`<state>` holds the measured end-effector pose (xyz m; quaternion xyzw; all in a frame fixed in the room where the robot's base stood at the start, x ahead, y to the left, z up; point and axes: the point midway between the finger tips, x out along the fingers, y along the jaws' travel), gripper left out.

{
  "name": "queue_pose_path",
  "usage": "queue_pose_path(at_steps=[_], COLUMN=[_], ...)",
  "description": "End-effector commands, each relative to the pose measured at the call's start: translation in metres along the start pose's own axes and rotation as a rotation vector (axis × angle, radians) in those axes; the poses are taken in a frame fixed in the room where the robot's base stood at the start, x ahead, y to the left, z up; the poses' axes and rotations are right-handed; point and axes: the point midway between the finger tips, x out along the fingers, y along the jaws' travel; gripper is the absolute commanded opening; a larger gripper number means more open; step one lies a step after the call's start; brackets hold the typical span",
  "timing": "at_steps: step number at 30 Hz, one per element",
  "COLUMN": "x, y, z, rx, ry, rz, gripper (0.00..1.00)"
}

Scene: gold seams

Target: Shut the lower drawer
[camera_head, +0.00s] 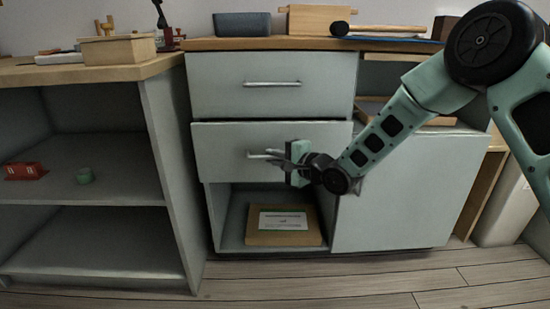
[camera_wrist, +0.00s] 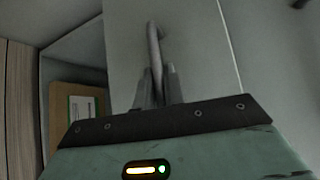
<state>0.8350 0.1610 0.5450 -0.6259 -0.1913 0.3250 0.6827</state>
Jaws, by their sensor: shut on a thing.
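The lower drawer (camera_head: 225,148) is a grey-green front below the upper drawer in the middle cabinet. It looks pulled out a little, with a dark gap along its top edge. Its metal bar handle (camera_head: 258,155) is partly hidden by my gripper (camera_head: 281,160). In the wrist view, the handle (camera_wrist: 153,42) runs between the two fingers of my gripper (camera_wrist: 158,85), which are shut on it. The drawer front (camera_wrist: 195,45) fills the middle of that view.
The upper drawer (camera_head: 225,85) looks closed. Below the lower drawer is an open compartment with a cardboard box (camera_head: 255,238). A cabinet door (camera_head: 400,210) is at right, behind my arm. An open shelf unit (camera_head: 100,190) stands at left. The wooden floor in front is clear.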

Motion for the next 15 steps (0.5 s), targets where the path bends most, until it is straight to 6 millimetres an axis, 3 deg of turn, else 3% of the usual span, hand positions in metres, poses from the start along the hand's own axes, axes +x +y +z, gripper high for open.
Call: queue_pose_path(at_steps=[7, 15], x=[0.021, 0.026], y=[-0.009, -0.009], z=[-0.02, -0.026], rx=[0.003, 0.0], ry=[0.0, 0.0], rz=[0.0, -0.003], gripper=[0.0, 0.0])
